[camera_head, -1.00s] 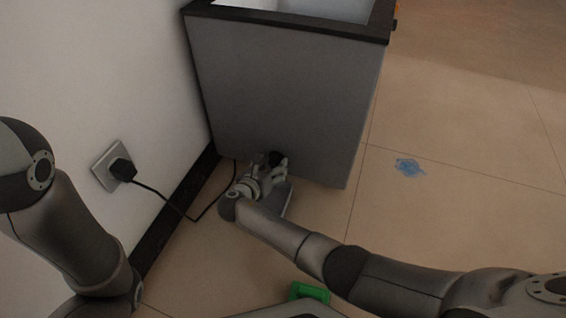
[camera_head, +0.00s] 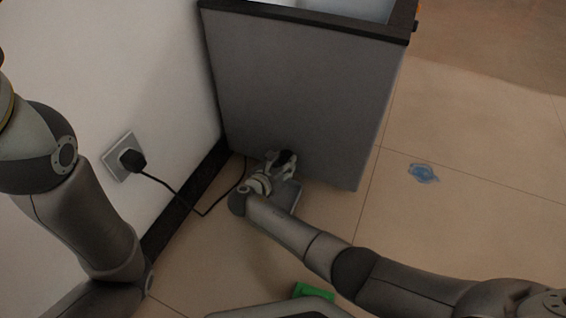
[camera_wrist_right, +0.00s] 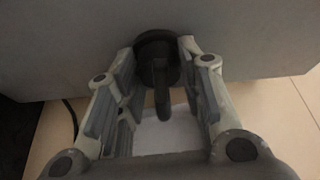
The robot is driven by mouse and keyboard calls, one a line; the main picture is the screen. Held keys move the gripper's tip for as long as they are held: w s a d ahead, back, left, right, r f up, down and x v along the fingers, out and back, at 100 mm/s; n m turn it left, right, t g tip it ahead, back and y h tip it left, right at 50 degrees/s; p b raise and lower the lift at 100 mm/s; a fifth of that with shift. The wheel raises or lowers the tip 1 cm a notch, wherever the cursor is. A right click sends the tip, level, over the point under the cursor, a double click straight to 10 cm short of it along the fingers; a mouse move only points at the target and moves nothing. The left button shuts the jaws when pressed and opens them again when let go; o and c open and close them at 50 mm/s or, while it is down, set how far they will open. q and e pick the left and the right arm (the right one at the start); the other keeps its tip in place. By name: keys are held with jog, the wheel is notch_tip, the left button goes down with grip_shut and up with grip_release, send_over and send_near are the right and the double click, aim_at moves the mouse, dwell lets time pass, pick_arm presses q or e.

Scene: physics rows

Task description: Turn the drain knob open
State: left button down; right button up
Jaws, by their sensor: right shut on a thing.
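The drain knob is a round black piece (camera_wrist_right: 157,45) low on the front of a grey cabinet (camera_head: 300,95). A dark spout-like part (camera_wrist_right: 162,100) hangs below it in the right wrist view. My right gripper (camera_head: 281,164) is at the knob, its fingers on either side and shut on it; the fingers also show in the right wrist view (camera_wrist_right: 158,55). In the head view the gripper partly hides the knob (camera_head: 287,157). My left arm shows at the left, but its gripper is out of view.
A pale tray (camera_wrist_right: 170,133) lies on the floor below the knob. A black plug (camera_head: 132,159) sits in a wall socket, its cord (camera_head: 178,194) running toward the cabinet. A blue puddle-like patch (camera_head: 423,173) and a green object (camera_head: 313,291) are on the floor. The floor at right is mostly clear.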

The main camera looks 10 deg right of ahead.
jog(key=shift+d+r+m+y+p, duration=0.1)
jog(key=shift+r+m+y+p, duration=0.3)
jog(key=shift+p, duration=0.6)
jog(key=shift+f+m+t+p, duration=0.2)
jog(key=shift+m+t+p, duration=0.1)
jog(key=shift+m, duration=0.1)
jog(key=shift+f+m+y+p, duration=0.2)
jog(key=shift+m+y+p, duration=0.1)
jog(key=shift+m+y, duration=0.15)
jog(key=o, duration=1)
jog(key=shift+o, duration=0.2)
notch_tip(320, 180, up, 10)
